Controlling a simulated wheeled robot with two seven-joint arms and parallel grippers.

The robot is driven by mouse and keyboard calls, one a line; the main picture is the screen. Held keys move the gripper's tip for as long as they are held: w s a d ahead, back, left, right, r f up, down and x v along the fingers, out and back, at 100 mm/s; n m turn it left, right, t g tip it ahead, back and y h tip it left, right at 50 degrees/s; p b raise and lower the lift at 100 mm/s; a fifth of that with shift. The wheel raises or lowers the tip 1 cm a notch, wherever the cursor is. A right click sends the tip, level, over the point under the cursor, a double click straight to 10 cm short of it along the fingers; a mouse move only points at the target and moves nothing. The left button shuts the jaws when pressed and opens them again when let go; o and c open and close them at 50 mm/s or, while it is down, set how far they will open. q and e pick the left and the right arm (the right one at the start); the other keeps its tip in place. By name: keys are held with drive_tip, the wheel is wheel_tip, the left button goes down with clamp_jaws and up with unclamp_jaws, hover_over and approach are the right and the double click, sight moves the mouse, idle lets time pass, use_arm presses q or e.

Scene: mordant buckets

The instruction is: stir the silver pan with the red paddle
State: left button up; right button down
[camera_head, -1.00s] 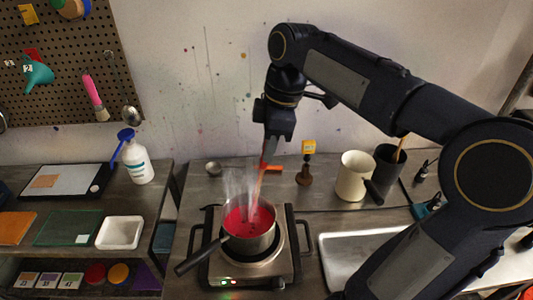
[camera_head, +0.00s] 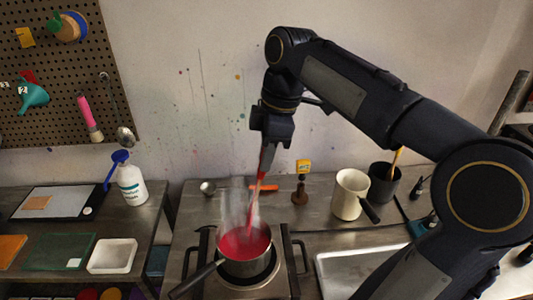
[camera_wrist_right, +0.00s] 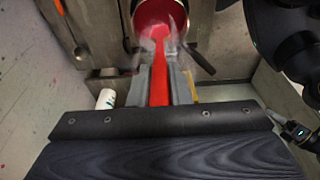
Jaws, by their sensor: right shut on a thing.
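The silver pan (camera_head: 249,268) sits on a hot plate in the head view, its dark handle pointing to the lower left. It holds bright red liquid (camera_head: 240,243), with whitish steam rising above it. My right gripper (camera_head: 268,158) is above the pan, shut on the red paddle (camera_head: 256,196). The paddle slants down into the pan, and its lower end is hidden in the liquid. The right wrist view shows the paddle (camera_wrist_right: 160,78) between the fingers, reaching to the pan (camera_wrist_right: 131,38). My left gripper is not in view.
The hot plate (camera_head: 284,272) stands on a metal bench. A white bottle (camera_head: 131,187) and white tray (camera_head: 112,256) are left. A metal tray (camera_head: 340,274) lies right.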

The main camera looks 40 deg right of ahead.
drive_tip(key=shift+w+a+r+v, duration=0.1)
drive_tip(key=shift+w+a+v, duration=0.15)
drive_tip(key=shift+v, duration=1.55)
drive_tip(key=shift+w+a+r+v, duration=0.15)
drive_tip(key=shift+a+v, duration=0.25)
drive_tip(key=shift+v, duration=1.4)
drive_tip(key=shift+w+a+v, duration=0.15)
drive_tip(key=shift+a+v, duration=0.15)
drive_tip(key=shift+v, duration=1.55)
